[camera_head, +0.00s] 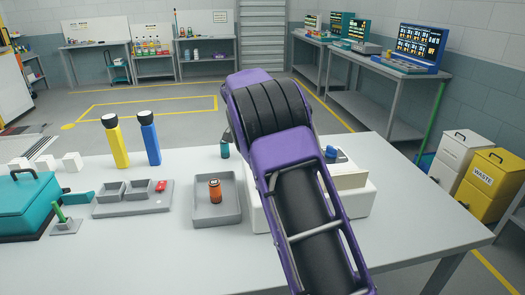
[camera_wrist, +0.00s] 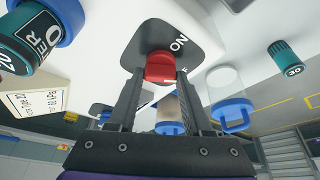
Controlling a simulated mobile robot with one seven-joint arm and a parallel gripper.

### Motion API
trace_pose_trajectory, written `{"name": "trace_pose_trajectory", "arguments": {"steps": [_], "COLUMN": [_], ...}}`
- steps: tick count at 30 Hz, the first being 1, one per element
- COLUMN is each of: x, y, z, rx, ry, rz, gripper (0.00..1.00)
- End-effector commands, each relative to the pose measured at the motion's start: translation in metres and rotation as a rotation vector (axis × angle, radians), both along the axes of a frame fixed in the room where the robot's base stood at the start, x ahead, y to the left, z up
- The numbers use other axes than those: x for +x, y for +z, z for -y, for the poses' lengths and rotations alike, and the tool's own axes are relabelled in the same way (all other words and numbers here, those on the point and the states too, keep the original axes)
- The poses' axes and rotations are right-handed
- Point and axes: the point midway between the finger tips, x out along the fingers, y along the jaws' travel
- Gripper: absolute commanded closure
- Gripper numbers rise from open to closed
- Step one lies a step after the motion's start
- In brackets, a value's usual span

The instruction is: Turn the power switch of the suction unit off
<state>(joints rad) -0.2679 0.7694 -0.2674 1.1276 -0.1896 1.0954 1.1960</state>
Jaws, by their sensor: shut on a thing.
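The suction unit is a white box (camera_head: 357,203) on the table in the head view, partly hidden behind my purple arm. In the wrist view its white body (camera_wrist: 105,25) fills the top. Its power switch is a red knob (camera_wrist: 160,64) on a dark plate (camera_wrist: 143,36) marked "ON" to the knob's upper right. A second mark beside the knob is mostly hidden by a finger. My gripper (camera_wrist: 160,74) is shut on the red knob, one finger on each side. The arm hides the gripper and the switch in the head view.
In the wrist view, a teal dial with a blue ring (camera_wrist: 68,14) is at left, a clear jar with a blue rim (camera_wrist: 231,115) at right, and a teal cylinder marked "30" (camera_wrist: 284,58) beyond. A grey tray (camera_head: 217,214) with an orange cylinder (camera_head: 215,190) stands left of the unit.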

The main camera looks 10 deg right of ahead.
Motion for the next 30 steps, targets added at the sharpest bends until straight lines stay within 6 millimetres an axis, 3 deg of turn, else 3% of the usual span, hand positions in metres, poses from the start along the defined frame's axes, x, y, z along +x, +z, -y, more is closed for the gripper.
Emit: {"name": "trace_pose_trajectory", "arguments": {"steps": [15,30], "x": [0.0031,0.0036], "y": [-0.0003,0.0002], "z": [-0.0012,-0.0009], "rx": [0.000,0.002], "ry": [-0.415,-0.552], "rz": [0.001,0.001], "gripper": [1.00,1.00]}}
